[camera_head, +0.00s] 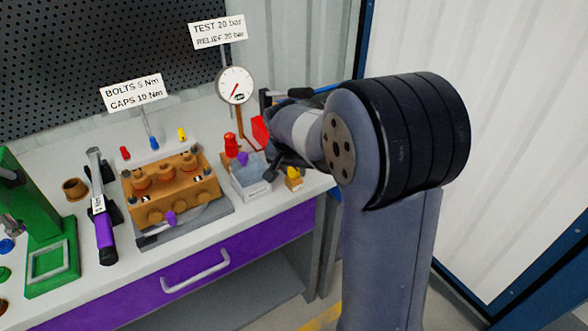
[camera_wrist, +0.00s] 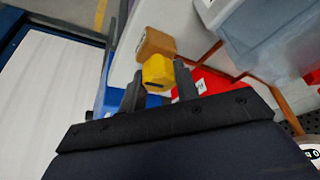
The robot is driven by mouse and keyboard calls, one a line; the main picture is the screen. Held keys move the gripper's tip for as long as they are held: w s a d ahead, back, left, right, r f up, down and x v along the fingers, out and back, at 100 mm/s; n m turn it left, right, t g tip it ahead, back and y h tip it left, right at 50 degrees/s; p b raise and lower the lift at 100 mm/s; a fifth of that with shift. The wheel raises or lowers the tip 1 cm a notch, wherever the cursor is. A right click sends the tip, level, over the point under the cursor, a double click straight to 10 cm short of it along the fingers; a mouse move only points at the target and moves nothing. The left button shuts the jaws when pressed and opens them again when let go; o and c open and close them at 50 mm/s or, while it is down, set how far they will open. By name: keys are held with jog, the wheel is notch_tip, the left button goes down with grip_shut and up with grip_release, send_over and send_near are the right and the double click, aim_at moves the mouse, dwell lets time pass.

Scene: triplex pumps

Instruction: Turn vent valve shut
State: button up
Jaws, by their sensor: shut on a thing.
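The vent valve's yellow knob (camera_wrist: 158,71) sits between the two dark fingers of my gripper (camera_wrist: 159,80) in the wrist view. My gripper is shut on this knob. The brass-coloured block (camera_wrist: 154,44) of the valve shows just beyond it. In the head view the yellow knob (camera_head: 293,172) shows on its small block (camera_head: 293,184) near the bench's right front corner. My arm reaches in from the right there and partly covers the area behind the knob. The knob's exact turn angle is hard to tell.
A clear bin (camera_head: 250,183) stands close left of the valve. A gauge (camera_head: 235,86) stands behind. A red part (camera_wrist: 212,86) and a blue part (camera_wrist: 150,101) lie near my fingers. A brass pump block (camera_head: 170,187) and torque wrench (camera_head: 103,220) are farther left.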

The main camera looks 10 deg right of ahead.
dwell(0.5)
jog(key=o, duration=1)
jog(key=shift+r, duration=0.1)
jog(key=v, duration=1)
jog(key=shift+a+r, duration=0.15)
jog(key=shift+r, duration=0.15)
jog(key=x, duration=1.1)
jog(key=shift+s, duration=0.2)
